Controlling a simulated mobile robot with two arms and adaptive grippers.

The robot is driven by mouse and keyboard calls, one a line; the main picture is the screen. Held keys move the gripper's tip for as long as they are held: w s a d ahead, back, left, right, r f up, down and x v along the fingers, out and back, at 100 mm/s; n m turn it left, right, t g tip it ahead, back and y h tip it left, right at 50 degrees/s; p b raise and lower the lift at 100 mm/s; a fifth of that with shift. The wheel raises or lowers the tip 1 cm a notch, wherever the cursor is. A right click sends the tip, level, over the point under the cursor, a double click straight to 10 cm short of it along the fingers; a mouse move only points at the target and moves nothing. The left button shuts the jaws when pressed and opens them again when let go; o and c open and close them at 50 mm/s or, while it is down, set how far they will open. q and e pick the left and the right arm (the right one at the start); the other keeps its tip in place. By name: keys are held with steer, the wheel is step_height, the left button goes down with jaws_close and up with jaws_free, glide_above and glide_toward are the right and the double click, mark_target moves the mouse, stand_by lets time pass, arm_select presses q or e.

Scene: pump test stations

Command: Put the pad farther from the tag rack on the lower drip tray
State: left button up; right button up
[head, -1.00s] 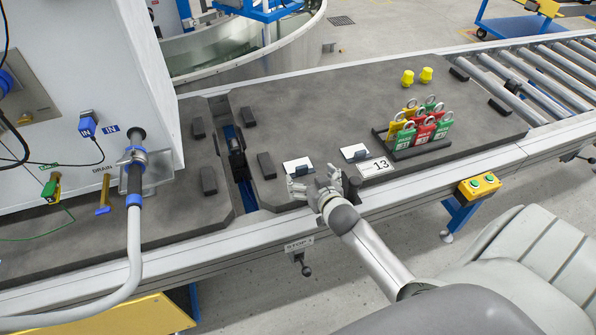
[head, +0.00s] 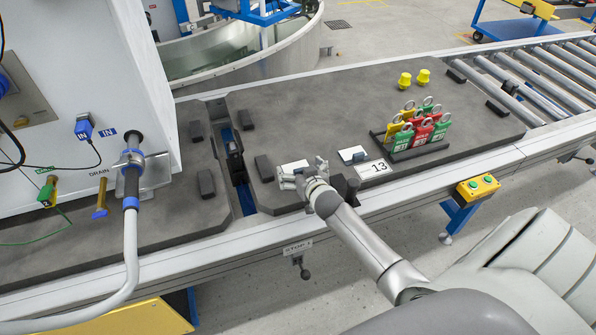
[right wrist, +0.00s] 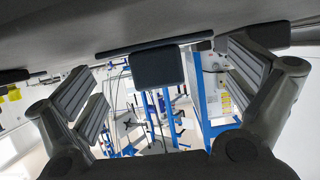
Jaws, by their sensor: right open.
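Two white pads with dark blocks lie on the dark mat. The pad nearer the tag rack (head: 395,156) is the right one (head: 353,154). The pad farther from the rack is the left one (head: 289,167), partly hidden by my right gripper (head: 302,177). That gripper is open and low at this pad's front side. In the right wrist view, a dark block (right wrist: 157,68), apparently the pad's, shows between the spread fingers (right wrist: 165,95), with no clear contact. My left gripper is not in view. I cannot make out a drip tray.
The rack holds several red, green and yellow tags, beside a "13" plate (head: 375,168). Two yellow caps (head: 405,80) stand behind it. Dark blocks (head: 264,168) and a slot (head: 238,165) lie left of the pad. A grey hose (head: 132,235) hangs at the left.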

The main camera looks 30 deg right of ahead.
mark_target(300, 169)
steer(key=c, duration=1)
steer(key=shift+r, duration=0.1)
steer(key=shift+c, duration=0.2)
steer(key=shift+r, duration=0.3)
step_height(300, 169, up, 2)
steer(key=shift+r, duration=0.1)
steer(key=s+a+r+p, duration=0.2)
steer(key=s+a+r, duration=0.5)
steer(key=s+r, duration=0.4)
steer(key=w+a+r+n+y+p, duration=0.1)
steer(key=a+r, duration=0.4)
steer(key=r, duration=0.8)
steer(key=w+a+r+n+y+p, duration=0.1)
steer(key=a+r, duration=0.5)
steer(key=r, duration=0.6)
steer(key=shift+a+r+n+y, duration=0.2)
steer(key=shift+r+n+y, duration=0.1)
steer(key=shift+r+y, duration=0.15)
